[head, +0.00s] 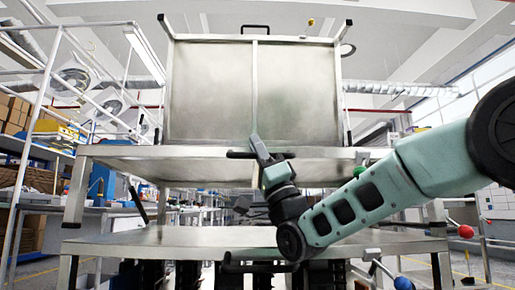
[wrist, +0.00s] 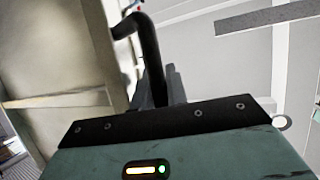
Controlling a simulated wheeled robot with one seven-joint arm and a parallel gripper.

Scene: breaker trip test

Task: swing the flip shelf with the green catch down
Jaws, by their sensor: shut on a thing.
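The metal rack has a middle shelf (head: 130,153) with a black bar handle (head: 238,154) on its front edge. The shelf looks roughly level. A small green spot, perhaps the green catch (head: 362,156), shows at its right, partly covered by my arm. My gripper (head: 258,147) is at this handle, near the middle of the front edge. In the wrist view the bent black handle (wrist: 148,45) runs down between the fingers, and my gripper (wrist: 157,92) is shut on it. The fingertips are partly hidden behind the handle.
A large metal panel (head: 210,90) stands upright above, with a black handle (head: 255,28) on top. A lower shelf (head: 150,240) lies level below. A blue knob (head: 403,283) and a red knob (head: 466,231) stick out at the lower right.

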